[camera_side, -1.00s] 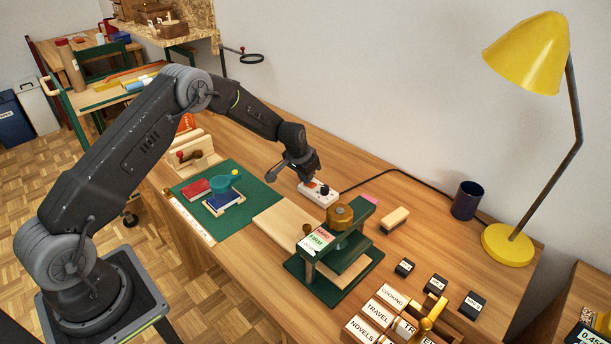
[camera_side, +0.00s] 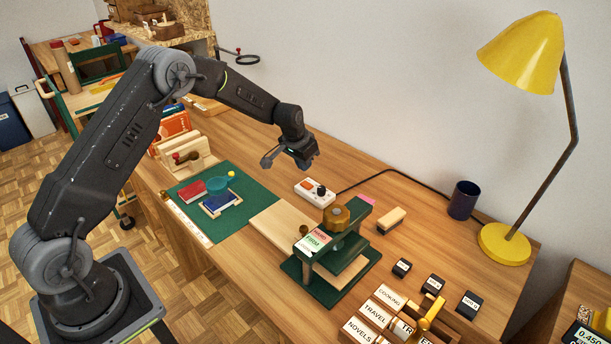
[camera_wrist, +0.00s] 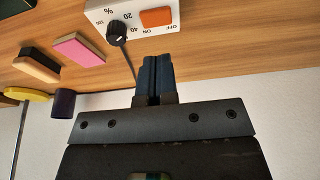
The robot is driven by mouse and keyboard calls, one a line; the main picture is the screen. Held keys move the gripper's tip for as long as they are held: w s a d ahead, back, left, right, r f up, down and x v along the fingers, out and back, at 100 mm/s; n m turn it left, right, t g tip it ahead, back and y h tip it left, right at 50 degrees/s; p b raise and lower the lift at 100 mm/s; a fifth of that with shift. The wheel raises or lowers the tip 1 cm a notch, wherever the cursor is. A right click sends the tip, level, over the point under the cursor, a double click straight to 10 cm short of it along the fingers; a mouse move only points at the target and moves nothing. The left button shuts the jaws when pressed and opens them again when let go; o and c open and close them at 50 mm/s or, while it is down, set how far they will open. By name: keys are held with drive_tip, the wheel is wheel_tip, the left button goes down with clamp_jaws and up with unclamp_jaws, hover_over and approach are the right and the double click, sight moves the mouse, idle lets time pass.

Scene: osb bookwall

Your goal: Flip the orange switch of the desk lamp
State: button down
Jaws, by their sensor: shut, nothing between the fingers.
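The white switch box (camera_side: 325,196) of the desk lamp lies on the wooden desk behind the book press. Its orange switch (camera_wrist: 157,18) shows in the wrist view beside the words OFF and ON, with a black dial knob (camera_wrist: 117,32) next to it. I cannot tell which side of the switch is pressed down. The yellow desk lamp (camera_side: 525,55) stands at the right, with no visible glow. My gripper (camera_side: 303,160) is shut and empty, in the air above the box and apart from it. Its dark fingertips (camera_wrist: 155,62) show just below the box in the wrist view.
A green book press (camera_side: 335,250) stands in front of the box. A green mat (camera_side: 235,225) with books lies to the left. A cable (camera_side: 400,172) runs from the box toward the lamp. A dark cup (camera_side: 464,200) and a wooden-backed block (camera_side: 392,219) are to the right.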

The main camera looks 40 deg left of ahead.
sight(305, 182)
drive_tip(key=v, duration=0.8)
drive_tip(key=shift+a, duration=0.15)
drive_tip(key=shift+a, duration=0.35)
drive_tip(key=x, duration=0.8)
drive_tip(key=s+x, duration=0.1)
drive_tip(key=x, duration=0.3)
drive_tip(key=shift+w+d+f, duration=0.1)
drive_tip(key=shift+w+f, duration=0.05)
drive_tip(key=shift+f, duration=0.9)
